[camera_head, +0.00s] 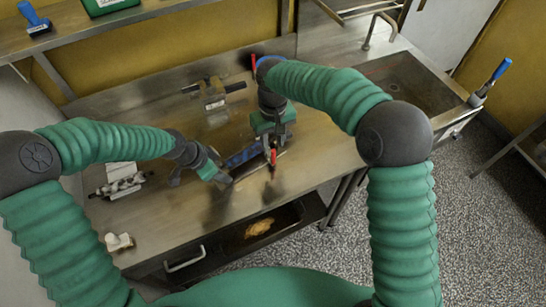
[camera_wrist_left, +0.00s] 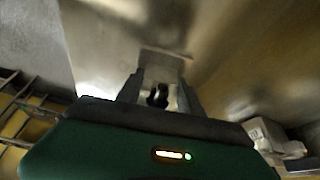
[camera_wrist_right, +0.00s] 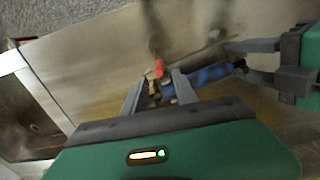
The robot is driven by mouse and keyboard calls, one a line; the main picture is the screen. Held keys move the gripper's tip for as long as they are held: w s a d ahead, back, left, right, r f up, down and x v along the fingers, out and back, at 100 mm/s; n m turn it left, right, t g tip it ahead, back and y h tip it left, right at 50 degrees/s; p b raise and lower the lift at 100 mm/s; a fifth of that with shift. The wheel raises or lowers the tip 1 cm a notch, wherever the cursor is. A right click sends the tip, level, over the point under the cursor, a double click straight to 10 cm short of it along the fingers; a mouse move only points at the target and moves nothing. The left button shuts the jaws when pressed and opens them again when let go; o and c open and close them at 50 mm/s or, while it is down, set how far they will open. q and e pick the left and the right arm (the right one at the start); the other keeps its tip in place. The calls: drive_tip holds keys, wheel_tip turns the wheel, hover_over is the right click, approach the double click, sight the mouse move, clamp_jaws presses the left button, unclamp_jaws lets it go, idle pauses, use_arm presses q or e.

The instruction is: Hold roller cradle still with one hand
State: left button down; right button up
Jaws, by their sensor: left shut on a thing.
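A blue piece (camera_head: 241,156), apparently the roller cradle, lies on the steel bench between my two grippers. It shows as a blue bar in the right wrist view (camera_wrist_right: 208,74). My left gripper (camera_head: 225,180) is shut on its near end; in the left wrist view the fingers flank a small dark and pale part (camera_wrist_left: 158,96). My right gripper (camera_head: 271,146) points down at the far end, beside a red-tipped part (camera_head: 274,158). In the right wrist view its fingers are apart, with the red tip (camera_wrist_right: 159,68) and blue piece between or just beyond them. Contact there is unclear.
A grey roller-like fixture (camera_head: 122,184) and a small white block (camera_head: 119,242) stand at the left. A block with dark handles (camera_head: 213,93) stands at the back. A sink (camera_head: 412,82) is at the right. An open drawer (camera_head: 225,242) lies below the front edge.

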sight(273, 163)
wheel_tip(273, 163, down, 9)
clamp_jaws()
idle(0.4)
idle(1.1)
